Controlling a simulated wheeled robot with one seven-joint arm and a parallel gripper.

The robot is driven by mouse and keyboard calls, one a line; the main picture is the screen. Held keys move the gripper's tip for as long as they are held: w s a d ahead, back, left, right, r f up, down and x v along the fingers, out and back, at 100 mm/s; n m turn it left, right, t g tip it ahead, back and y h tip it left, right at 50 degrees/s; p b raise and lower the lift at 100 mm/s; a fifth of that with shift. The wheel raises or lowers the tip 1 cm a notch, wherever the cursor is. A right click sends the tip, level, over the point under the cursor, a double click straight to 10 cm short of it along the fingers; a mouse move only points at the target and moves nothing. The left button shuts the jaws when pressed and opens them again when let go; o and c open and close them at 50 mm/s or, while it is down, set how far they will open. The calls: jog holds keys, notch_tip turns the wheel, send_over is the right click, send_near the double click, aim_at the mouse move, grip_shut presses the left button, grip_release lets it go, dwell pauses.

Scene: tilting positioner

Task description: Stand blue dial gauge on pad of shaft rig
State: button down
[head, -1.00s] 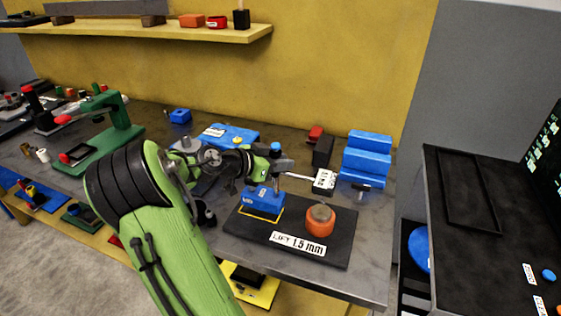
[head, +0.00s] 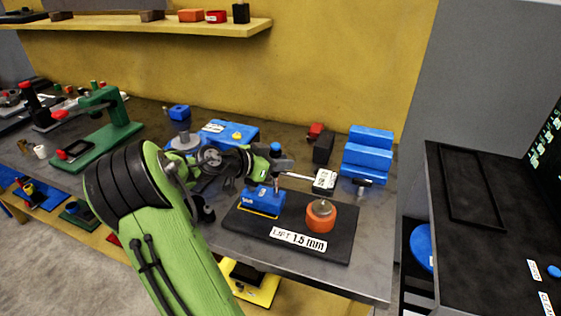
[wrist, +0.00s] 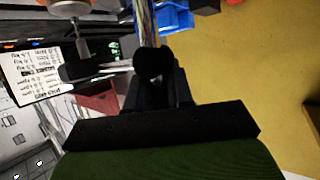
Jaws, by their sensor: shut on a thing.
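The blue dial gauge (head: 262,202) is upright, its block base over the yellow-edged pad on the dark plate of the shaft rig (head: 336,246). Whether the base touches the pad or hovers just above it cannot be told. A thin rod runs right from its post to the white dial (head: 325,180), behind the orange collar (head: 321,217) with its metal shaft top. My gripper (head: 262,172) is shut on the gauge's post above the base. The wrist view shows the metal post (wrist: 148,28) between my fingers; the base is hidden there.
The rig plate carries a "LIFT 1.5 mm" label. Behind stand a blue stepped block (head: 367,152), a dark block with a red part (head: 322,147) and a blue box (head: 230,133). A green press (head: 103,125) stands left. A dark side table (head: 480,230) is at right.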

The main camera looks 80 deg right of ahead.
jog(key=shift+f+b, duration=0.55)
jog(key=shift+b, duration=0.1)
jog(key=c, duration=0.9)
grip_release()
jog(key=p+v, duration=0.3)
jog(key=v, duration=1.2)
jog(key=shift+w+a, duration=0.25)
jog(key=shift+a, duration=0.1)
